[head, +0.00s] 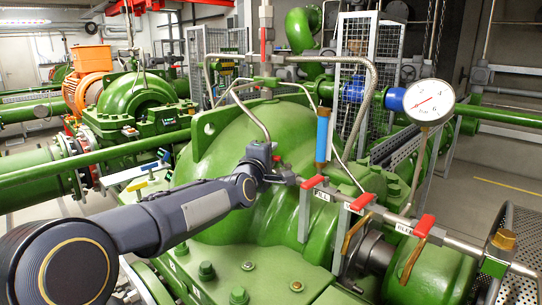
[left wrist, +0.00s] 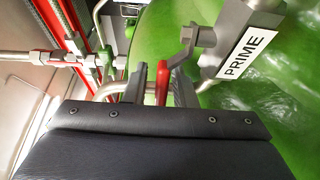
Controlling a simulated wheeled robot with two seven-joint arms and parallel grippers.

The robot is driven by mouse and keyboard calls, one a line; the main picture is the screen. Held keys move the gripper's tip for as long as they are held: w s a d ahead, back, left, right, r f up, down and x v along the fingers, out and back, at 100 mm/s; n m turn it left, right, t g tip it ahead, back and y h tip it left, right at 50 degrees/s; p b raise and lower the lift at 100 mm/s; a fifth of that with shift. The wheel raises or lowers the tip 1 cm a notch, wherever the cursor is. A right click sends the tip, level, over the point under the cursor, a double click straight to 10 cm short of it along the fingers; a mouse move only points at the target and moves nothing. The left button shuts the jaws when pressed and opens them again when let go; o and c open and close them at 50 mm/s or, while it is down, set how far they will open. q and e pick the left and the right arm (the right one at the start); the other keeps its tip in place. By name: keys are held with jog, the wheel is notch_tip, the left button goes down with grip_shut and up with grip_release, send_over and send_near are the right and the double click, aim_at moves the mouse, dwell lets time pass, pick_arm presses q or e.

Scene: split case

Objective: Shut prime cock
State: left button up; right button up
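The prime cock shows in the left wrist view as a grey bent lever with a red grip (left wrist: 162,84), beside a white plate reading PRIME (left wrist: 250,52). My left gripper (left wrist: 160,80) has its two fingers apart, one on each side of the red grip. A gap shows on the left side of the grip; on the right the finger is very close, and I cannot tell whether it touches. In the head view my left gripper (head: 277,172) is at the pipework left of the row of red-handled cocks, and mostly hides the prime cock. My right gripper is not in view.
Other red-handled cocks sit to the right on the thin pipe: one labelled FILL (head: 314,182), a middle one (head: 361,202) and one labelled BLEED (head: 424,226). A blue cylinder (head: 322,138) stands just above. The green pump casing (head: 240,140) lies behind; a pressure gauge (head: 429,102) stands right.

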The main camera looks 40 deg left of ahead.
pick_arm(q)
jog(key=shift+o, duration=0.4)
jog(key=shift+s, duration=0.1)
jog(key=shift+s, duration=0.3)
jog(key=v, duration=0.7)
